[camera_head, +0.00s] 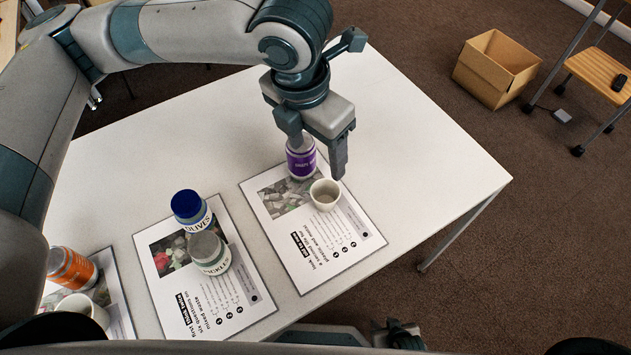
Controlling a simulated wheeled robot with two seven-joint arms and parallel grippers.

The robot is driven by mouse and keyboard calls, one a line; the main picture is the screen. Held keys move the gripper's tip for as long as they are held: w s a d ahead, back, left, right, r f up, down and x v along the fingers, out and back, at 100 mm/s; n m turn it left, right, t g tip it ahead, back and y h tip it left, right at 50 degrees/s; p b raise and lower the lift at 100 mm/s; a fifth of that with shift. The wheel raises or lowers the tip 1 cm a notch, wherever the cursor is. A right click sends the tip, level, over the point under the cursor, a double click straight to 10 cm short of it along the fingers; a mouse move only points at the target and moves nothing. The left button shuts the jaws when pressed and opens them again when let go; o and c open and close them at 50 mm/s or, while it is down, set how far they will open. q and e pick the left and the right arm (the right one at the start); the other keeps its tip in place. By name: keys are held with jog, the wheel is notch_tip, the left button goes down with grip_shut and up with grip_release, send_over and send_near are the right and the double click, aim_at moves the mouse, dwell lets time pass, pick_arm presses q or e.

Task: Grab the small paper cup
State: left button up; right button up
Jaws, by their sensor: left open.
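A small white paper cup (325,194) stands upright on the right-hand printed sheet (345,250), its open top facing up. My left gripper (316,150) points down just behind and above the cup. Its fingers are apart, and the cup is not between them. A jar with a purple label (301,160) stands right by the gripper, its top partly hidden by it; whether they touch I cannot tell. A dark part at the bottom edge looks like my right gripper (397,335); its fingers are not clear.
A jar with a blue lid (188,206) and a pale-lidded jar (209,252) stand on the middle sheet. An orange-labelled jar (72,268) and another white cup (82,302) are at the lower left. The white table (410,150) is bare at right. A cardboard box (490,75) is on the floor.

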pick_arm(q)
jog(key=shift+s, duration=0.1)
dwell(0.3)
send_near(327, 201)
jog(key=shift+a+p, duration=0.1)
jog(key=shift+p, duration=0.2)
pick_arm(e)
jog(key=shift+w+a+r+t, duration=0.35)
jog(key=shift+w+a+t, duration=0.05)
jog(key=shift+w, duration=0.25)
pick_arm(q)
jog(key=shift+f, duration=0.15)
jog(key=f, duration=0.2)
jog(key=f+p, duration=0.1)
jog(key=f, duration=0.1)
jog(key=shift+w+d+f, duration=0.1)
jog(key=shift+w+d, duration=0.15)
jog(key=shift+d, duration=0.1)
jog(key=shift+f, duration=0.35)
pick_arm(e)
jog(key=shift+s+a+r, duration=0.2)
jog(key=shift+a, duration=0.25)
